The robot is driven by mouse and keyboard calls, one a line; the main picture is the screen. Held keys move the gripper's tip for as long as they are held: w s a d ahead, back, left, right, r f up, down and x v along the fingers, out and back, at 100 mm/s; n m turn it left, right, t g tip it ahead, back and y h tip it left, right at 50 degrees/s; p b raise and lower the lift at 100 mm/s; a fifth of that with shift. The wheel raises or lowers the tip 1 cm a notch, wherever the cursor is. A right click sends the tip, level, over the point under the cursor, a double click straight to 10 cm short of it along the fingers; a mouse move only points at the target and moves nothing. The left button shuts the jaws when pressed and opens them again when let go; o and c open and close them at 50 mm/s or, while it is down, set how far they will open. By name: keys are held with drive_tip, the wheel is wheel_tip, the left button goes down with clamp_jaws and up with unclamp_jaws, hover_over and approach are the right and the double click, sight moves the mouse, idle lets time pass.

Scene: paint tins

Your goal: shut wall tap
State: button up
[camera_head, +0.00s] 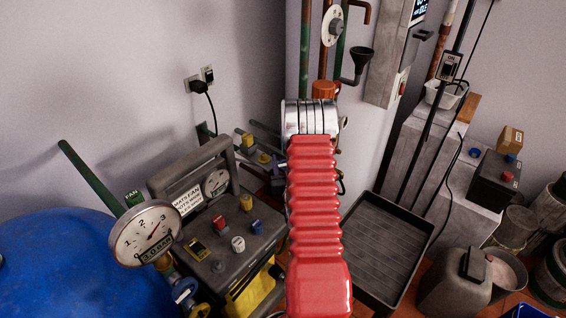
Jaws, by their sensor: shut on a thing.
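My red bellows arm reaches up the middle of the view and ends in a silver wrist. My gripper (316,103) is at its far end, mostly hidden behind that wrist. An orange tap handle (324,88) shows just beyond the wrist, at the foot of a copper-brown wall pipe. My gripper is shut at this handle; the contact itself is hidden. The tap body below the handle is also hidden by my wrist. I cannot tell how far the tap is turned.
A dark funnel (360,60) and a round white dial (333,26) sit close by on the wall. A grey control panel (202,235) and a pressure gauge (146,234) stand left. A black tray (385,250) lies right, near grey blocks.

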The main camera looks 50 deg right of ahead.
drive_tip(key=o, duration=1)
drive_tip(key=shift+o, duration=0.2)
